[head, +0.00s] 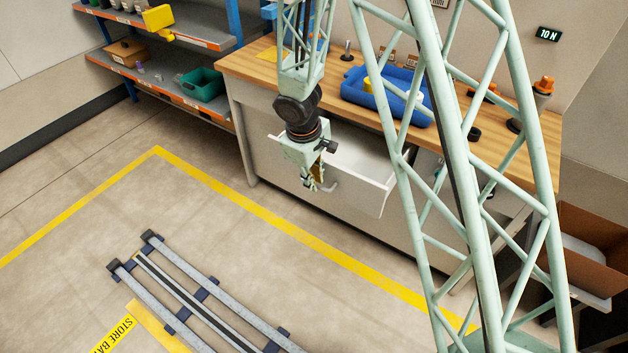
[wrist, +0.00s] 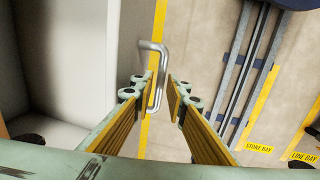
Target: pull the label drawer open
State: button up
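The white label drawer (head: 352,166) under the wooden bench stands pulled out, with its inside showing. Its pale inside also shows at the left of the wrist view (wrist: 52,60). A bent metal handle (wrist: 163,65) is on the drawer front. My gripper (head: 314,184) is low at the drawer front by the handle and hides part of it. In the wrist view, its two yellow-padded fingers (wrist: 162,88) stand on either side of the handle's bar. A narrow gap shows between the right pad and the bar, so the fingers look open around it.
A blue tray (head: 356,95) and several small items stand on the bench top (head: 257,72). A shelf rack (head: 180,95) is at the upper left. A strapping rail frame (head: 195,290) lies on the floor. A brown box (head: 590,250) is at the right. The floor before the drawer is clear.

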jog(key=shift+r, duration=0.15)
notch_tip(320, 180, up, 12)
jog(key=s+a, duration=0.1)
jog(key=s, duration=0.1)
jog(key=shift+a+f, duration=0.2)
jog(key=shift+f, duration=0.05)
dwell(0.9)
jog(key=shift+r, duration=0.1)
dwell(0.5)
